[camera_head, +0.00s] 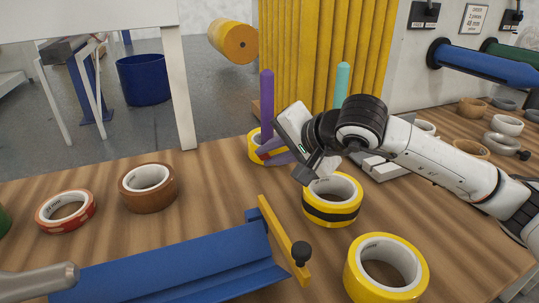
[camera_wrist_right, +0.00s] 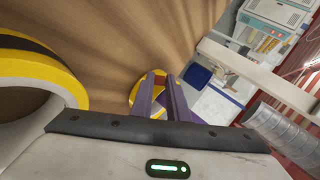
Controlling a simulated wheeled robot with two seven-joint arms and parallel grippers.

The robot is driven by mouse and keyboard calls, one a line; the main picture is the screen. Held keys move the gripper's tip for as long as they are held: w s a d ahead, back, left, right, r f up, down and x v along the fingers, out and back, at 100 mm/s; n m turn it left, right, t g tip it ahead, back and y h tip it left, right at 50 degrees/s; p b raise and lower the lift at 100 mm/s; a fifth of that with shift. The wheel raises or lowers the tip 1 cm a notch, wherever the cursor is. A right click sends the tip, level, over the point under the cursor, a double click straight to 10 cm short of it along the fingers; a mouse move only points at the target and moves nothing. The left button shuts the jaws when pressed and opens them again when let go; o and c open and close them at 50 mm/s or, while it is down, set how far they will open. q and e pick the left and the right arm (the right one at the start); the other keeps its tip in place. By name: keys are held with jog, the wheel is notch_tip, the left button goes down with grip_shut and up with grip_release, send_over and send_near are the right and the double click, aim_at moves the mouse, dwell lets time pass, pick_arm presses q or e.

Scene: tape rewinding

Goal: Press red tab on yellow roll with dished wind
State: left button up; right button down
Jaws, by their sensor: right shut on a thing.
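A small yellow roll (camera_head: 253,148) lies on the bench beside a purple post (camera_head: 267,105). It also shows in the right wrist view (camera_wrist_right: 132,97), partly hidden by my fingers. A red tab (camera_wrist_right: 160,79) is between the purple fingertips of my right gripper (camera_wrist_right: 161,84) there. In the head view my right gripper (camera_head: 268,155) comes in low from the right, its fingers against the near side of this roll. It is shut on the red tab. Whether the roll's winding is dished is too small to tell.
A black-striped yellow roll (camera_head: 331,209) stands close below my right wrist. Another yellow roll (camera_head: 362,285), a brown roll (camera_head: 147,197) and a red-orange roll (camera_head: 50,221) lie around. A blue trough (camera_head: 180,265) with a yellow bar (camera_head: 283,240) fills the front. A teal post (camera_head: 342,85) stands behind.

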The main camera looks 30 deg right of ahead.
jog(key=shift+w+d, duration=0.3)
jog(key=shift+d, duration=0.1)
dwell(0.5)
jog(key=c, duration=1.6)
grip_release()
jog(key=shift+c, duration=0.2)
jog(key=v, duration=1)
